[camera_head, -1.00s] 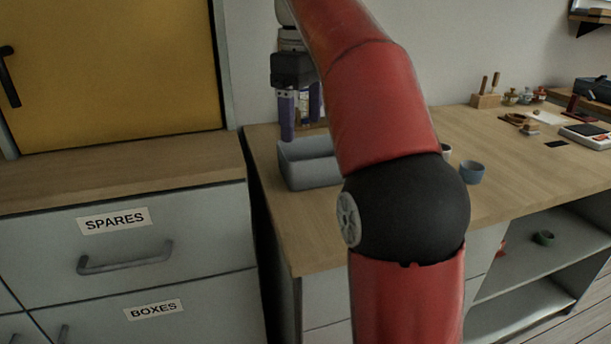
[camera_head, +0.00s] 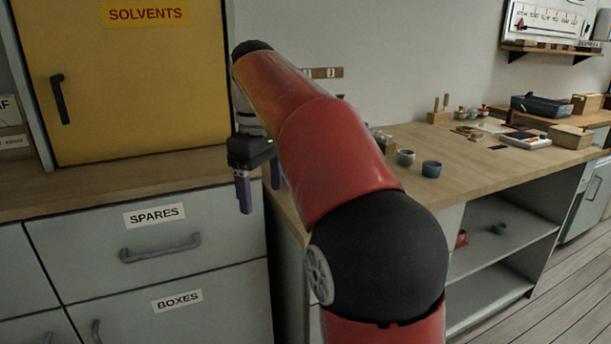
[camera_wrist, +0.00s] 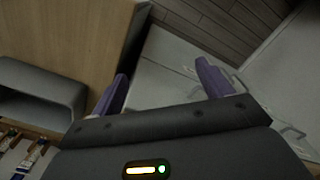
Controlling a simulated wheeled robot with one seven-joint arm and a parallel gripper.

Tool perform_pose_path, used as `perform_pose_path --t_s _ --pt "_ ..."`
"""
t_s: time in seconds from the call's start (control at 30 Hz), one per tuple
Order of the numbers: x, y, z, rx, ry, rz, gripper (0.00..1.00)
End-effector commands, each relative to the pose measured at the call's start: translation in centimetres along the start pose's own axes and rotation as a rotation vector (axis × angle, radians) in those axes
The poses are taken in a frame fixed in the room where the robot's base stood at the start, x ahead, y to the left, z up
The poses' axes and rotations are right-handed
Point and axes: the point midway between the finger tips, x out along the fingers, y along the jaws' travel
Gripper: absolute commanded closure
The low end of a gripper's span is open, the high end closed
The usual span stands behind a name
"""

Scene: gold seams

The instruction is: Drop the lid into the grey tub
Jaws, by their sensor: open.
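My gripper (camera_head: 260,188) is open, its purple fingers pointing down in front of the gap between the drawer cabinet and the wooden bench. In the wrist view my gripper (camera_wrist: 162,70) has nothing between its fingertips, only a pale cabinet surface beyond. The grey tub (camera_wrist: 62,88) is at the left of the wrist view on the wooden surface, off to the side of the fingers. What lies in the tub cannot be made out. In the head view my arm hides the tub. I cannot make out a lid in either view.
The drawer cabinet (camera_head: 90,262) stands left, with a yellow solvents cabinet (camera_head: 130,90) above its wooden top. The bench (camera_head: 460,165) extends right, with a blue cup (camera_head: 431,169) and a grey cup (camera_head: 405,157). An open shelf (camera_head: 500,235) is below.

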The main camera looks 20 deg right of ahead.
Motion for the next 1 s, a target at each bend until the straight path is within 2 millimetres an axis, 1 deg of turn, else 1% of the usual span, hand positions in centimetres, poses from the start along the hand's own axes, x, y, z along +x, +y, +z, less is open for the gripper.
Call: perform_pose_path --t_s 0.03,0.2,0.3,0.4,0.6,1.0 --pt "1.1 0.0 0.0 0.017 -0.003 -0.002 0.21" --pt "4.2 0.1 -0.3 0.070 -0.003 -0.002 0.21" --pt "5.7 0.2 -0.4 0.095 -0.002 -0.002 0.21" --pt "6.7 0.2 -0.4 0.114 -0.001 -0.001 0.21" --pt "7.7 0.2 -0.5 0.130 0.000 0.000 0.21" --pt "7.7 0.2 -0.5 0.132 0.001 0.001 0.21"
